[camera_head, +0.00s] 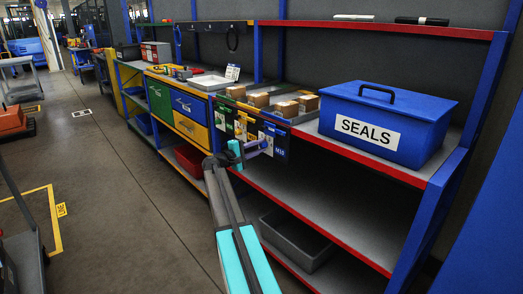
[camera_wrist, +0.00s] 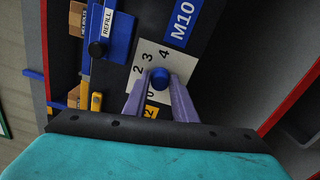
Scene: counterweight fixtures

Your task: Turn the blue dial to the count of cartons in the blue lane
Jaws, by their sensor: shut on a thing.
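The blue dial (camera_wrist: 160,78) shows in the wrist view as a round knob on a white plate (camera_wrist: 148,56) printed with 2, 3, 4 and a partly hidden 0. My gripper (camera_wrist: 160,84) has its purple fingers on either side of the knob and is shut on it. Which number the dial points to cannot be told. In the head view, my gripper (camera_head: 266,142) is at the front panel below the carton tray. Several brown cartons (camera_head: 286,109) sit in the tray (camera_head: 306,117); lane colours and the blue lane's count are unclear there.
A blue panel marked REFILL (camera_wrist: 121,38) with a black knob and a yellow strip (camera_wrist: 96,101) lie left of the dial. A blue SEALS box (camera_head: 380,125) stands right of the tray. A grey bin (camera_head: 297,243) sits on the lower shelf.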

